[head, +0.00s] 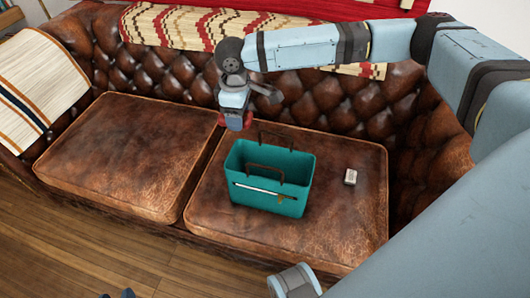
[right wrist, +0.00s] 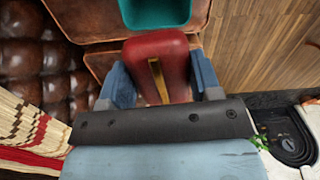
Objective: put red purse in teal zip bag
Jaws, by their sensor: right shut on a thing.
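The teal zip bag (head: 245,200) stands upright and open-topped on the right seat cushion of the sofa, with two brown handles and a zip on its front. My right gripper (head: 236,120) is above the bag's far left corner, shut on the red purse. In the right wrist view the red purse (right wrist: 182,58), with a gold zip strip, sits between the two fingers. The teal bag (right wrist: 155,12) shows just beyond it at the top edge. In the head view the purse is mostly hidden by the gripper.
A small white-and-grey box (head: 350,177) lies on the right cushion (head: 335,225), right of the bag. The left cushion (head: 120,155) is clear. The tufted backrest (head: 165,65) rises behind. A patterned blanket (head: 180,25) hangs over it, and a striped cloth (head: 40,75) covers the left armrest.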

